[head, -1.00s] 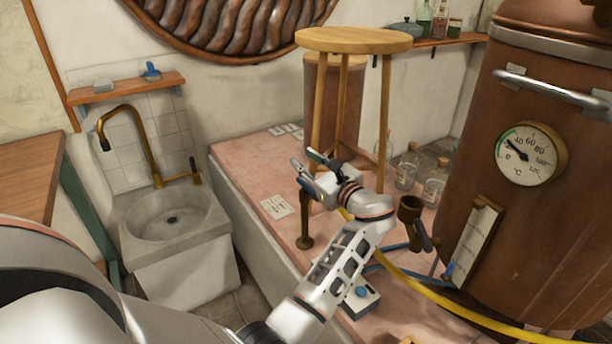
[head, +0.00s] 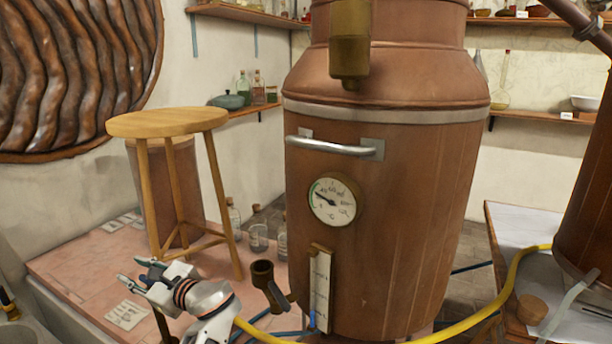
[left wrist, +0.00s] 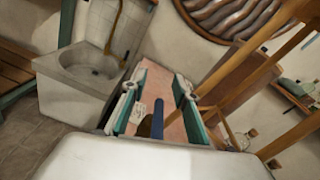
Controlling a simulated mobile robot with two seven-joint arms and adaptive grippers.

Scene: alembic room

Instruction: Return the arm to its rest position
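My left gripper (head: 140,273) is at the lower left of the head view, above the pink tiled platform (head: 75,272) and in front of the wooden stool (head: 168,123). In the left wrist view the fingers (left wrist: 158,105) also stand apart. My right gripper is in neither view.
A large copper still (head: 400,190) with a dial gauge (head: 335,200) stands right of my left arm. A yellow hose (head: 490,305) runs low in front of it. Glass jars (head: 258,235) stand behind the stool. A stone sink (left wrist: 75,82) shows in the left wrist view.

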